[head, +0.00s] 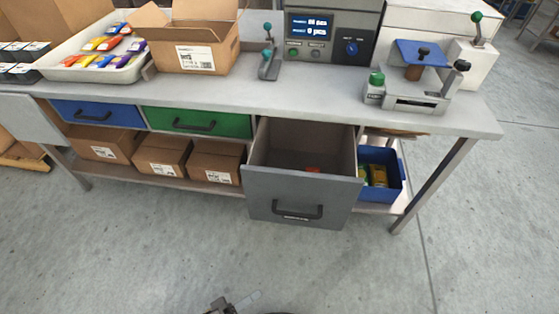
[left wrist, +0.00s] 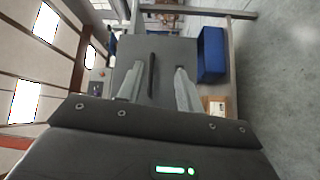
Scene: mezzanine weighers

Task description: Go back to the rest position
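My left gripper (head: 243,301) shows at the bottom edge of the head view, low in front of the bench, with most of the arm cut off. In the left wrist view, my left gripper (left wrist: 158,78) has its two fingers apart with nothing between them. Beyond the fingers is the grey drawer front (left wrist: 170,52) with its dark handle (left wrist: 151,72), apart from the gripper. In the head view the grey drawer (head: 265,198) is pulled open, with a small red thing (head: 313,169) inside. My right gripper is in neither view.
The grey bench (head: 330,101) carries a white tray of colored packs, an open carton (head: 195,59) and a weigher (head: 333,42). The blue drawer (head: 98,114) and green drawer (head: 198,123) are shut. Cartons and a blue bin (head: 392,190) sit below. The floor in front is clear.

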